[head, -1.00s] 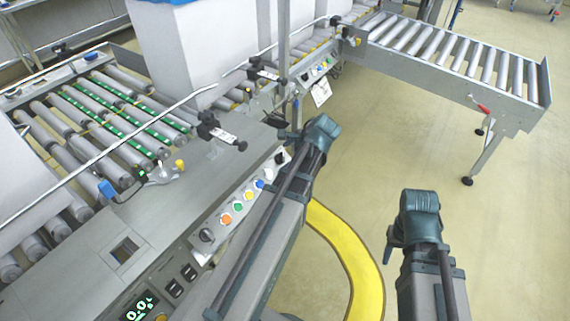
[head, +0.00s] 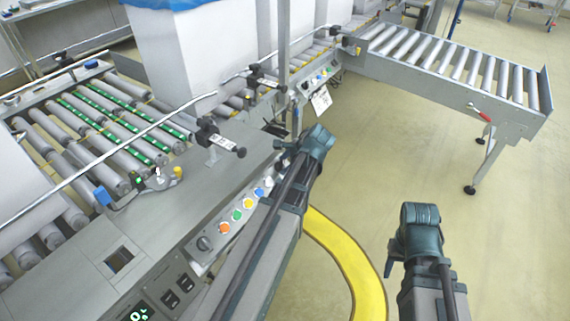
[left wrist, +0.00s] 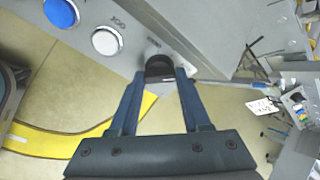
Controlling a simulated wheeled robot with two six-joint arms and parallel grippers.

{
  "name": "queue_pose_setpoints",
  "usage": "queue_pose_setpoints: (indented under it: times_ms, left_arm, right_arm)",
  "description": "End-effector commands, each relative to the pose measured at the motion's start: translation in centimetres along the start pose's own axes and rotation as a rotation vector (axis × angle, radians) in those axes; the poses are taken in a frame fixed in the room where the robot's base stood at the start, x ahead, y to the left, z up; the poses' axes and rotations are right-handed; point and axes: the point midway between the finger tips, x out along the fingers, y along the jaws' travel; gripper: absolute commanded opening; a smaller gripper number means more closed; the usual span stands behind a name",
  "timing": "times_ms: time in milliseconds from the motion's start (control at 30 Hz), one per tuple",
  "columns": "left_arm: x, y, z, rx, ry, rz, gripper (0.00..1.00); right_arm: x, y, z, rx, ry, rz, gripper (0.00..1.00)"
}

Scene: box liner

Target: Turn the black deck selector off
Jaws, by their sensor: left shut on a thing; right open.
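In the left wrist view, the black deck selector (left wrist: 159,68) is a dark round knob at the end of a grey panel, beside a white button (left wrist: 105,41). My left gripper (left wrist: 160,76) has its two fingers on either side of the knob and is shut on it. In the head view, my left gripper (head: 284,151) is at the far right end of the button panel and mostly hides the knob. The knob's exact pointer position is not clear. My right gripper (head: 392,262) is open and empty over the floor, its fingers only partly visible.
The panel has blue (head: 259,192), yellow (head: 238,216) and orange (head: 224,228) buttons, and another black knob (head: 204,243) at its near end. A roller conveyor (head: 455,68) stands at back right. Open floor (head: 400,150) lies to the right.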

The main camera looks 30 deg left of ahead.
Motion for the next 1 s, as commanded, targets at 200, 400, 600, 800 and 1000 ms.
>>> queue_pose_setpoints:
  times_ms: [200, 400, 600, 800, 1000]
  left_arm:
    - [0.0, 0.0, 0.0, 0.000, 0.000, 0.000, 0.00]
    - [0.0, 0.1, 0.0, -0.032, 0.000, -0.005, 0.00]
    - [0.1, 0.1, 0.0, -0.143, -0.001, -0.024, 0.00]
    - [0.1, 0.2, 0.0, -0.308, 0.000, -0.051, 0.00]
    - [0.1, 0.2, -0.1, -0.473, 0.000, -0.078, 0.00]
  right_arm:
    - [0.0, 0.0, 0.0, 0.000, 0.000, 0.000, 0.50]
    - [0.1, 0.0, 0.0, 0.000, 0.000, 0.000, 0.50]
    - [0.4, 0.0, 0.0, 0.000, 0.000, 0.001, 0.50]
    - [0.8, -0.1, -0.1, 0.000, 0.000, 0.001, 0.50]
    - [1.1, -0.1, -0.1, -0.001, 0.000, 0.002, 0.50]
